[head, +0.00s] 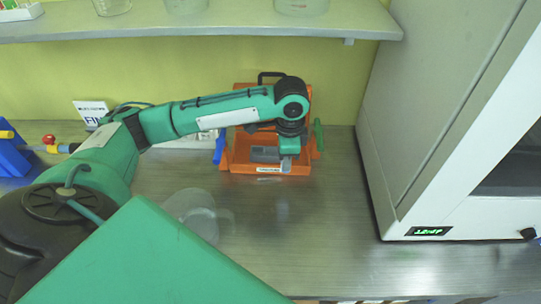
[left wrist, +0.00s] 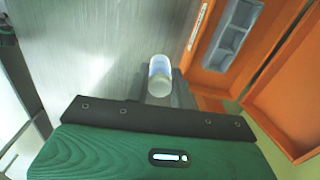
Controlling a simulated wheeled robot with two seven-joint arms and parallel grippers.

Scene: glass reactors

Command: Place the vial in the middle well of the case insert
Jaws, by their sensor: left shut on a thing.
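The open orange case (head: 238,157) stands at the back of the bench. Its grey insert (head: 264,154) lies inside and also shows in the left wrist view (left wrist: 247,13), with wells in a row. My left gripper (head: 286,160) is at the right front part of the case in the head view, partly hiding the insert. The left wrist view shows the jaws shut on a clear vial with a whitish cap (left wrist: 159,78). There the vial is beside the case, apart from the insert wells. My right gripper is not in view.
A clear beaker-like vessel (head: 193,213) stands on the bench beneath my left arm. A large white cabinet with a display (head: 420,225) fills the right side. A shelf (head: 230,22) with glassware runs above. The bench between case and cabinet is clear.

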